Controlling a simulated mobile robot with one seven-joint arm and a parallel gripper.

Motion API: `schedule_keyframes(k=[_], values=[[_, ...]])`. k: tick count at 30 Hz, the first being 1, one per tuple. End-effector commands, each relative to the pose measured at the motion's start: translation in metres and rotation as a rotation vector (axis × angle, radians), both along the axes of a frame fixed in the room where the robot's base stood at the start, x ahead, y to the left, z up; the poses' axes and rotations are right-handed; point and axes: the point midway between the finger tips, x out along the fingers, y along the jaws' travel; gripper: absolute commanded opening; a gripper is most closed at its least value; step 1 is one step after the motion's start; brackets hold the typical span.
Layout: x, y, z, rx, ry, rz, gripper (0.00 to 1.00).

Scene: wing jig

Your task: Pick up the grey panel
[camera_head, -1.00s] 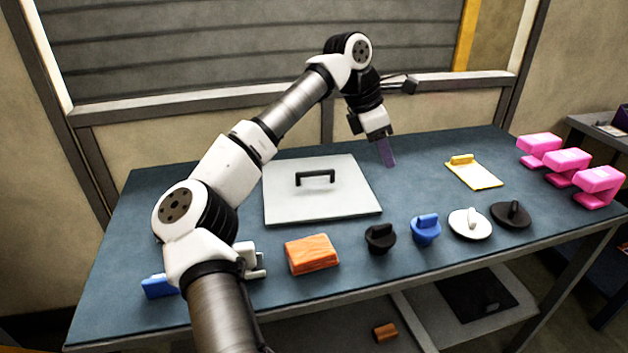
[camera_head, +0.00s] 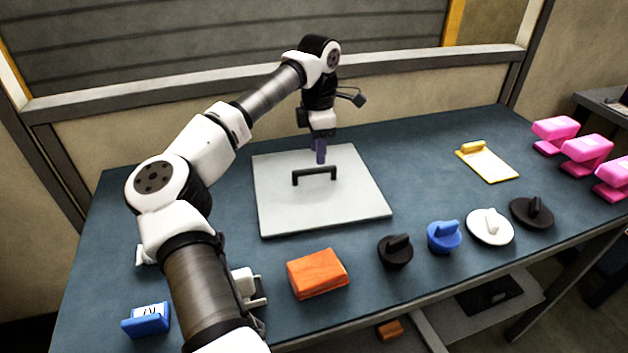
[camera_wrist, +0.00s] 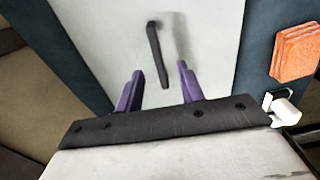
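The grey panel (camera_head: 335,207) is a flat light-grey square lying on the blue-grey table, with a black bar handle (camera_head: 315,172) standing up near its middle. My gripper (camera_head: 320,157) has purple fingers and hangs pointing down over the back part of the panel, just behind the handle in the head view. In the wrist view, the fingers (camera_wrist: 158,88) are spread apart with nothing between them. The handle (camera_wrist: 157,55) shows there ahead of the fingertips, and the panel (camera_wrist: 105,45) fills the middle. I see no contact between fingers and handle.
An orange block (camera_head: 318,274), a black knob (camera_head: 396,251), a blue knob (camera_head: 444,237), a white disc (camera_head: 490,227) and a black disc (camera_head: 532,212) line the front edge. A yellow clipboard-like plate (camera_head: 488,163) and pink pieces (camera_head: 587,152) are at right. A blue block (camera_head: 147,320) is front left.

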Motion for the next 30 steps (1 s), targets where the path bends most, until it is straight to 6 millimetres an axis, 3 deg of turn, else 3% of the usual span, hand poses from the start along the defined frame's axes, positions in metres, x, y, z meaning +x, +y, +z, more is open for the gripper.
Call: schedule_keyframes(k=[8, 18, 26, 30], values=[[0.0, 0.001, -0.023, -0.001, 0.0, 0.0, 0.38], [0.0, 0.007, -0.067, -0.001, 0.001, -0.001, 0.38], [0.001, 0.007, -0.072, -0.001, -0.001, -0.001, 0.38], [0.001, 0.007, -0.071, -0.001, -0.001, -0.001, 0.22]])
